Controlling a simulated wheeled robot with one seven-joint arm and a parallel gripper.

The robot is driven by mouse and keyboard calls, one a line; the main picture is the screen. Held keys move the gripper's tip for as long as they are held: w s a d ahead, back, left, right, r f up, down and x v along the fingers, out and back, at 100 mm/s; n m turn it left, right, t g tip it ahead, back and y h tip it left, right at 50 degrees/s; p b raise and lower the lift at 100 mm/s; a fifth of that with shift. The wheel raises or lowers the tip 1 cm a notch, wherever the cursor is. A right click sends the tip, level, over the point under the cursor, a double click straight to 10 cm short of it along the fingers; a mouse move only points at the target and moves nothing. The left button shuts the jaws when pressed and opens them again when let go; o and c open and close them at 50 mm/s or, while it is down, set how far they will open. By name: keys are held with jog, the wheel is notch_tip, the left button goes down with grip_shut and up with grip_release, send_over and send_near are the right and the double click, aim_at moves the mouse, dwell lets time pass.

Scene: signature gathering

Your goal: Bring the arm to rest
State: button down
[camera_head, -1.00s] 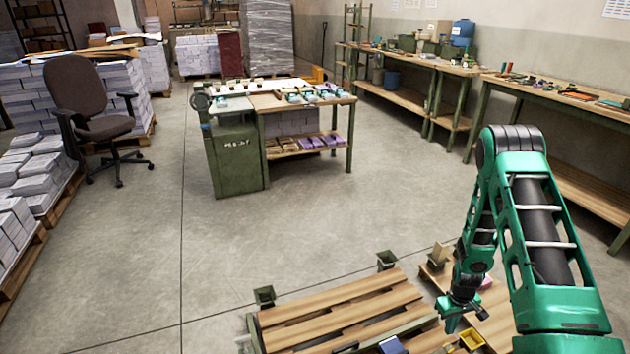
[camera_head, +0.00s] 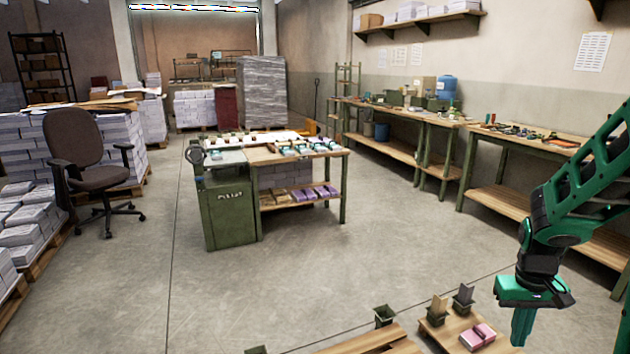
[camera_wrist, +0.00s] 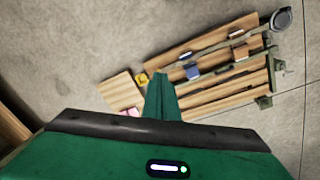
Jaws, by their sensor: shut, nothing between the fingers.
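My gripper (camera_head: 522,326) hangs at the right of the head view, pointing down, in the air near the wooden boards. Its green fingers are together and hold nothing.
A small wooden board (camera_head: 437,333) with a pink item (camera_head: 477,336) and dark green holders (camera_head: 463,301) lies below left of my gripper. A long workbench (camera_head: 500,200) runs along the right wall. A green-legged table (camera_head: 298,158) and a chair (camera_head: 85,165) stand farther off. The floor between is clear.

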jog(key=s+a+r+m, duration=0.1)
jog(key=s+a+r, duration=0.1)
jog(key=s+r, duration=0.4)
jog(key=s+a+r+m+y, duration=0.1)
jog(key=s+r, duration=0.4)
jog(key=s, duration=0.8)
jog(key=a+m, duration=0.1)
jog(key=a, duration=0.1)
jog(key=shift+s+a+r+m, duration=0.25)
jog(key=shift+a+r+m, duration=0.05)
jog(key=shift+r, duration=0.05)
jog(key=shift+w+f, duration=0.25)
jog(key=shift+w, duration=0.4)
